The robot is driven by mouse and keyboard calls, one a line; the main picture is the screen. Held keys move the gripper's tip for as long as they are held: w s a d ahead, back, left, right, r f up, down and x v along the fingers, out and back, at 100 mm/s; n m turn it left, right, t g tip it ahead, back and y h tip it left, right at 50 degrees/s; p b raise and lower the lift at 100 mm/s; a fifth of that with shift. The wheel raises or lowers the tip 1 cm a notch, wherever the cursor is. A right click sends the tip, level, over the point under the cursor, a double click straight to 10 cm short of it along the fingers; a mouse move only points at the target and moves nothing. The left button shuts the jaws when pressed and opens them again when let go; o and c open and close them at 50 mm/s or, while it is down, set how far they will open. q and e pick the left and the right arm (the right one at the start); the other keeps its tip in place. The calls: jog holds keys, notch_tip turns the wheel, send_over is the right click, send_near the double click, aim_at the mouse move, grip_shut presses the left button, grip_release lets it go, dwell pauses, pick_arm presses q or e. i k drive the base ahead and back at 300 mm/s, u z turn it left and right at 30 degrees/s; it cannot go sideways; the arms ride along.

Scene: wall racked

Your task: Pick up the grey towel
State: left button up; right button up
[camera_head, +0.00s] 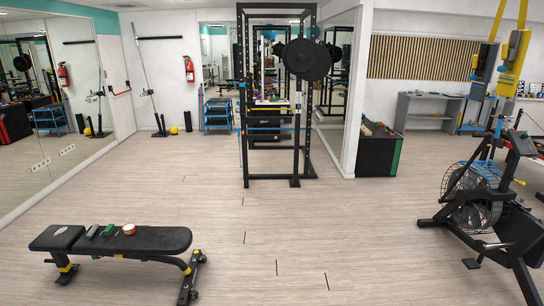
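I cannot make out a grey towel for certain. A black padded bench (160,240) stands on the floor at the lower left. Neither of my grippers is in view.
A black power rack (243,100) with a weight plate (306,60) stands in the middle back. A black fan bike (475,200) stands at the right. A black box (376,155) is beside the wall. The wooden floor (330,225) between bench and bike is clear.

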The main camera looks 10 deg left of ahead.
aim_at(93, 230)
jog(key=u, duration=0.2)
jog(key=i, duration=2)
jog(key=u, duration=1.45)
jog(key=i, duration=1.5)
jog(key=u, duration=1.9)
jog(key=i, duration=3.05)
jog(key=z, duration=1.35)
